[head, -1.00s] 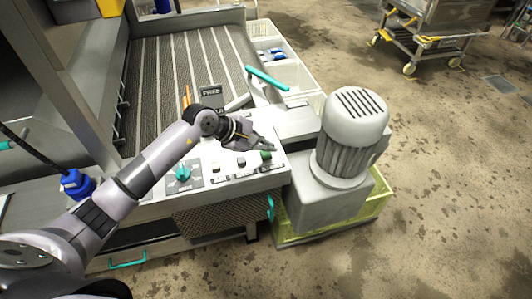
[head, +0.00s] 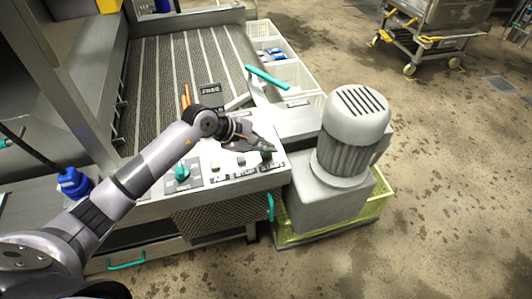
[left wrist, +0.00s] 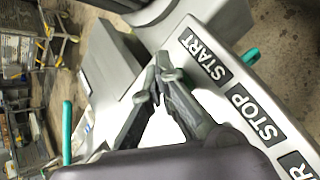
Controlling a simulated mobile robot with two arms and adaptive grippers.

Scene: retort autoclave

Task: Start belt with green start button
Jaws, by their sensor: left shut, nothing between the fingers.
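The control panel (head: 222,180) at the end of the belt (head: 185,75) carries a row of buttons and a teal rotary knob (head: 182,172). The green start button (head: 265,155) is at the row's right end, partly covered by my fingertips. My left gripper (head: 268,148) is shut and empty, its tips at the button; I cannot tell whether it is pressed in. In the left wrist view the fingertips (left wrist: 166,68) are beside the START label (left wrist: 205,58) and hide the button. The STOP label (left wrist: 253,112) is next to it. My right gripper is not in view.
A large grey motor (head: 352,125) stands right of the panel in a yellow-green crate (head: 375,205). A teal lever (head: 267,77) and white bins (head: 282,72) line the belt's right side. A wheeled cart (head: 425,45) stands at the back right on open floor.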

